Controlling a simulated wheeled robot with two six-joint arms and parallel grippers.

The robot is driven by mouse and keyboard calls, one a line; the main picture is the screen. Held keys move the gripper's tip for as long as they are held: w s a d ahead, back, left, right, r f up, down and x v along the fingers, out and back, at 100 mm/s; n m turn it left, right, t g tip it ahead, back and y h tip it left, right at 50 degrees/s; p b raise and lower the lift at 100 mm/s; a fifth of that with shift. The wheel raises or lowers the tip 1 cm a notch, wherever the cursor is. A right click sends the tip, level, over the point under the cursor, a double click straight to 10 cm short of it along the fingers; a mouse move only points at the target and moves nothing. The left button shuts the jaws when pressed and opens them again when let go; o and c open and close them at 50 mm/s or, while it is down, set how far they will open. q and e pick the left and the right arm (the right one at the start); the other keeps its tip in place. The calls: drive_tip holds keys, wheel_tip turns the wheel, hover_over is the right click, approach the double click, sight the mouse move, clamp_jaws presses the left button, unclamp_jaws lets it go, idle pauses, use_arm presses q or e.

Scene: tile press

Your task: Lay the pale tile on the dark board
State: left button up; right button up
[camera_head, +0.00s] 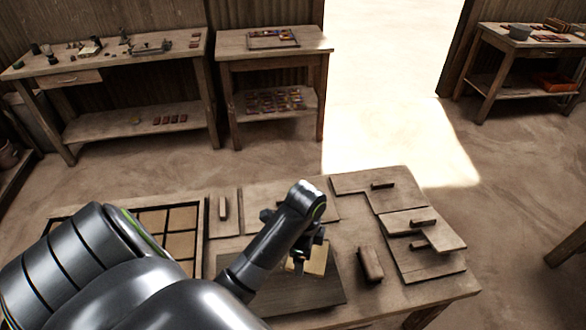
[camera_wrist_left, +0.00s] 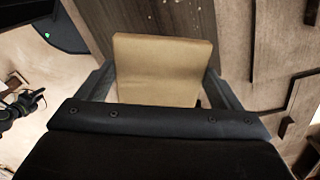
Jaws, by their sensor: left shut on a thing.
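The pale tile (camera_head: 315,261) is a small tan slab, partly hidden by my left gripper (camera_head: 305,258) in the head view. My left gripper is shut on it, over the far part of the dark board (camera_head: 318,292). In the left wrist view the tile (camera_wrist_left: 163,68) sits between the two fingers, its face plain and its lower edge hidden by the gripper body. The dark board lies flat on the table; my arm covers part of it. I cannot tell whether tile and board touch. A dark jointed piece at the wrist view's left edge may be my right gripper (camera_wrist_left: 20,102).
A divided tray (camera_head: 205,225) with tan squares lies left of the dark board, partly behind my arm. A loose wooden block (camera_head: 370,264) lies close to the board's right. Handled wooden boards (camera_head: 430,267) lie further right and at the back. Side tables stand beyond.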

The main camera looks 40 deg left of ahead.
use_arm(q)
wheel_tip(320, 180, down, 4)
drive_tip(key=b, duration=0.3)
drive_tip(key=shift+f, duration=0.1)
drive_tip(key=shift+f+b, duration=0.3)
drive_tip(key=shift+b, duration=0.2)
drive_tip(key=shift+f, duration=0.3)
wheel_tip(320, 180, down, 3)
drive_tip(key=shift+f, duration=0.35)
use_arm(e)
drive_tip(key=f, duration=0.2)
drive_tip(key=s+f, duration=0.1)
drive_tip(key=f, duration=0.1)
drive_tip(key=shift+s+f, duration=0.15)
drive_tip(key=shift+f, duration=0.05)
use_arm(q)
drive_tip(key=shift+f, duration=0.1)
drive_tip(key=o, duration=1)
drive_tip(key=shift+c, duration=0.2)
